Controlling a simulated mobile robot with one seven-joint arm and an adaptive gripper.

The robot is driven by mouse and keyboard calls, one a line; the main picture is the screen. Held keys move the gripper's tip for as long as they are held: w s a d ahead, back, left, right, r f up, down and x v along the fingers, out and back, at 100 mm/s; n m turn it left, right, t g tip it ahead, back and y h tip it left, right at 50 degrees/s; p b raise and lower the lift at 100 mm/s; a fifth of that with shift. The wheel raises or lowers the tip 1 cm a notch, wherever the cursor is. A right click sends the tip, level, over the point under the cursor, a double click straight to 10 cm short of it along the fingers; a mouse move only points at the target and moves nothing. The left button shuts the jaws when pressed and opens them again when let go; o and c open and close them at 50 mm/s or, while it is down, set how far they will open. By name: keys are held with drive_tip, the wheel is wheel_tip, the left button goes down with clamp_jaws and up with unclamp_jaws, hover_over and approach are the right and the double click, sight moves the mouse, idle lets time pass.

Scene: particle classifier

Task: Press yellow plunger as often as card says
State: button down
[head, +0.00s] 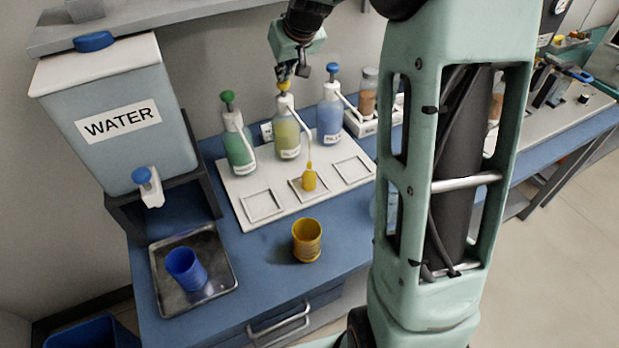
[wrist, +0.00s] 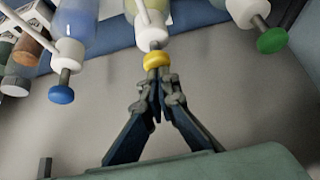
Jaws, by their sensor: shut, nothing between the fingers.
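The yellow plunger (head: 283,86) tops the middle pump bottle (head: 288,139), which holds yellowish liquid. My gripper (head: 284,74) is shut and empty, pointing down at the plunger top. In the wrist view, my fingertips (wrist: 157,75) meet at the yellow plunger (wrist: 155,60); I cannot tell whether they touch it.
The green-plunger bottle (head: 237,149) and blue-plunger bottle (head: 330,117) stand close on either side. A yellow cup (head: 307,241) stands on the blue bench. A blue cup (head: 186,270) sits in a metal tray (head: 225,258) below the water tank (head: 118,110).

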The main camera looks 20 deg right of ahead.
drive_tip(key=shift+f+b, duration=0.5)
drive_tip(key=shift+f, duration=0.3)
drive_tip(key=shift+r, duration=0.25)
drive_tip(key=shift+r+p, duration=1.25)
drive_tip(key=shift+r, duration=0.55)
drive_tip(key=shift+f, duration=0.1)
